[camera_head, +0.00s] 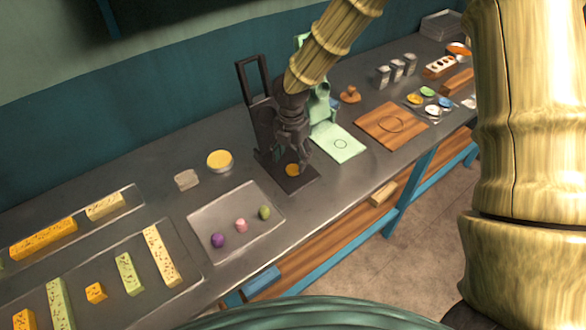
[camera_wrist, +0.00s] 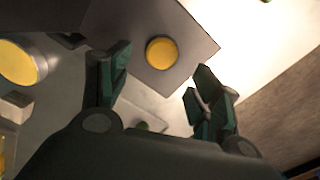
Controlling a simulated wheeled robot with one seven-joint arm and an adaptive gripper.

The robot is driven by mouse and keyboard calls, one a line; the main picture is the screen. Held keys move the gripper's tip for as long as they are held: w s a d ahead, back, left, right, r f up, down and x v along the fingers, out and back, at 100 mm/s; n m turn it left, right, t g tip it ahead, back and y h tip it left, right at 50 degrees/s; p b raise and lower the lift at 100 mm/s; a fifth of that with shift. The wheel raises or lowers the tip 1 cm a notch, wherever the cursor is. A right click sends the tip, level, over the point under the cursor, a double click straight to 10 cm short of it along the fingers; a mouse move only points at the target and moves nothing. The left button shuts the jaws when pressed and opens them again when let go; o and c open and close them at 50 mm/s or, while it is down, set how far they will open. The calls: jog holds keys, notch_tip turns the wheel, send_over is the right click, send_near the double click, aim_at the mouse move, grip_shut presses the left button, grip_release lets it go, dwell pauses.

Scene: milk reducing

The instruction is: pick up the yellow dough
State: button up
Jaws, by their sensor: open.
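The yellow dough, a small round orange-yellow piece (camera_head: 293,170), lies on the flat dark base plate (camera_head: 302,183) of a black press-like stand (camera_head: 256,95). It shows fully in the wrist view (camera_wrist: 162,53), on the grey plate (camera_wrist: 193,52). My gripper (camera_head: 292,155) points down just above the dough in the head view. In the wrist view the two dark green fingers (camera_wrist: 160,78) are spread apart with nothing between them. The dough appears beyond the fingertips, roughly centred across the gap. I see no contact.
A round yellow-topped container (camera_head: 219,160) stands left of the plate. A light green press (camera_head: 338,143) stands close on the right, then a wooden board (camera_head: 391,125). The bench's front edge is near.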

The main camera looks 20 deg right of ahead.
aim_at(293, 168)
jog(key=f, duration=0.2)
jog(key=f+p, duration=0.1)
jog(key=shift+w+d, duration=0.35)
jog(key=shift+f+p, duration=0.3)
jog(key=shift+f, duration=0.6)
jog(key=c, duration=1)
jog(key=shift+r, duration=0.15)
jog(key=shift+c, duration=0.2)
